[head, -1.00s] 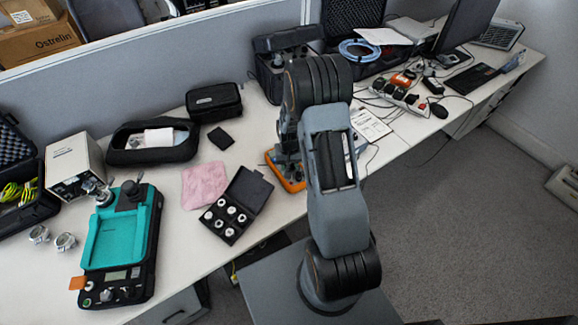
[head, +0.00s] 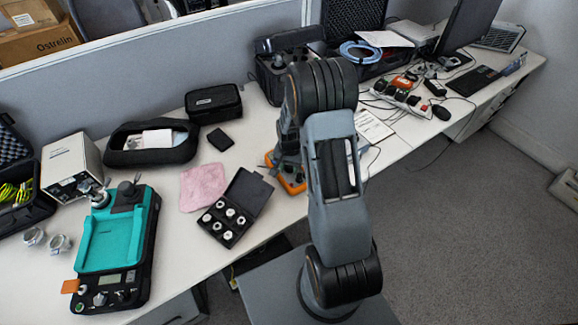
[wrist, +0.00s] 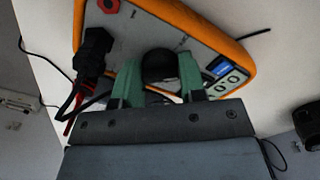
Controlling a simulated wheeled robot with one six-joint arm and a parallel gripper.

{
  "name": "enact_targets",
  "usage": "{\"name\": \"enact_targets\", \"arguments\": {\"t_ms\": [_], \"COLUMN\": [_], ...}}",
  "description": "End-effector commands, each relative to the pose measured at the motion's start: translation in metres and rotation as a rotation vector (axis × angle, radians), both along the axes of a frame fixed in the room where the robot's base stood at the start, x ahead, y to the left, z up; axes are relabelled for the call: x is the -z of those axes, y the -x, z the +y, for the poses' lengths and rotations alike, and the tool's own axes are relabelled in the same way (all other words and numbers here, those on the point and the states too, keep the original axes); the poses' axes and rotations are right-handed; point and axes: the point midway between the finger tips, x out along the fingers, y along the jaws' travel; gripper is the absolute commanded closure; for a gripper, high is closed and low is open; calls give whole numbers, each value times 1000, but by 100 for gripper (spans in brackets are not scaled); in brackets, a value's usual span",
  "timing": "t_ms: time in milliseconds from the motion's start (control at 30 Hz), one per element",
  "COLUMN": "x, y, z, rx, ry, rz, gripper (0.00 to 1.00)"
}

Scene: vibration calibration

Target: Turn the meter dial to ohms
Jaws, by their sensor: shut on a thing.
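The meter (wrist: 205,38) has an orange rim and a grey face, and fills the upper part of the wrist view. Its round black dial (wrist: 158,64) sits between the two green fingers of my gripper (wrist: 160,78), which is shut on it. The dial's pointer and the markings around it are too hidden or blurred to read. Dark plugs (wrist: 95,50) with leads are at the left side of the meter's face. In the head view, the meter's orange edge (head: 294,187) shows beside my arm, which hides most of the rest.
An open black case of weights (head: 235,208) and a pink cloth (head: 203,187) lie left of the meter. A teal-topped device (head: 113,240) stands further left. Black cases (head: 213,103) stand behind. Cables and a power strip (head: 398,95) are at the right.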

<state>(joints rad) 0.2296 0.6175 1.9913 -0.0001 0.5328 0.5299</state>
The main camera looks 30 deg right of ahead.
Motion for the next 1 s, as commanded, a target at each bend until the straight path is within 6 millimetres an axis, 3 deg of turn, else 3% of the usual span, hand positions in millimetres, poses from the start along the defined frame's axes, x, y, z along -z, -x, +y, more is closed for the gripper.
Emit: {"name": "enact_targets", "arguments": {"t_ms": [267,300,533,833,1000], "x": [-1,-1,0,-3,-25], "y": [-1,-1,0,0,-1], "z": [0,0,0,0,0], "rx": [0,0,-1,-1,-1], "ry": [1,1,0,0,1], "rz": [-2,-2,-1,-1,-4], "gripper": [86,59,37,37,37]}}
